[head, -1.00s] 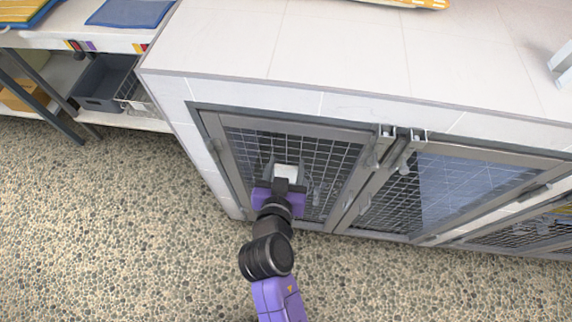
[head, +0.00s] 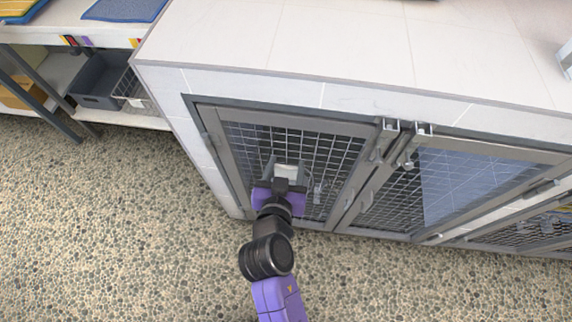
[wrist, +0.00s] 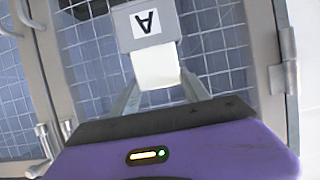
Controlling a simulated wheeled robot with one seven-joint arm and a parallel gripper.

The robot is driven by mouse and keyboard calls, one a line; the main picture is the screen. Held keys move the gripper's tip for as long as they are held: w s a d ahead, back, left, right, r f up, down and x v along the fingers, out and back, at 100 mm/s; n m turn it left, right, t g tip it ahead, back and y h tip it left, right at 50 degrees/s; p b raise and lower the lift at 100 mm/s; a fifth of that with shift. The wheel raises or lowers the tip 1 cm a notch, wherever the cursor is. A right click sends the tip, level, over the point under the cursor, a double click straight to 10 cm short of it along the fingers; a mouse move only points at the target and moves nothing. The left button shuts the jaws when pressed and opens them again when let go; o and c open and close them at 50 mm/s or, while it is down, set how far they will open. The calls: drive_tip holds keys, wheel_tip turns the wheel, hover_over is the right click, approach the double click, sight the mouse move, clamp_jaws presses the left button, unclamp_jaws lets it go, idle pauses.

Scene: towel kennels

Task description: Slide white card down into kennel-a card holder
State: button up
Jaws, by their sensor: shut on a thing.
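My gripper (head: 287,172) is in front of the left kennel door and shut on the white card (head: 287,171). In the wrist view the white card (wrist: 157,68) sits between the two fingers (wrist: 160,92). A grey card holder (wrist: 128,36) with a black upside-down A on a white label (wrist: 146,23) is on the door mesh. The card's edge meets or overlaps the holder's edge nearest my gripper in that view. I cannot tell how much of it, if any, is inside. In the head view my gripper hides most of the holder.
The left kennel door (head: 228,155) is shut, with latches (head: 388,135) at its right. A second mesh door (head: 400,205) stands to the right. The white counter (head: 330,60) is above. A shelf with a grey bin (head: 97,82) is at left. The pebbled floor (head: 130,220) is clear.

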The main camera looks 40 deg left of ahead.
drive_tip(key=shift+f, duration=0.35)
drive_tip(key=o, duration=1.4)
drive_tip(key=shift+v, duration=3.9)
